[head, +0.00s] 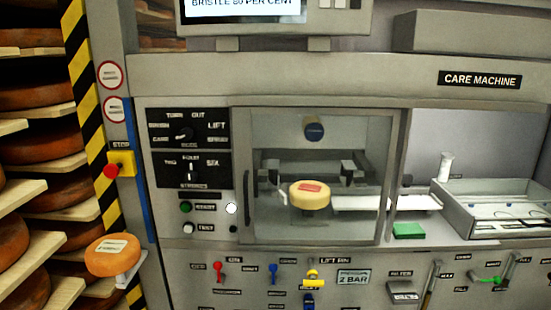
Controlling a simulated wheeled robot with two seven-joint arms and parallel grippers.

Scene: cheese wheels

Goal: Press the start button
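The start button (186,207) is a small round green button on the left control panel of the care machine, beside a label that reads START. A white round button or lamp (231,208) is to its right, and another white button (187,228) is below it, its label too small to read surely. Neither of my grippers shows in the head view, and nothing covers the start button.
Two black dial panels (188,128) sit above the button. A yellow cheese wheel (310,196) is inside the glazed chamber. A red stop button (110,171) on yellow and an orange cheese wheel (112,255) are at left, near shelves of cheese. Levers (218,271) line the lower front.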

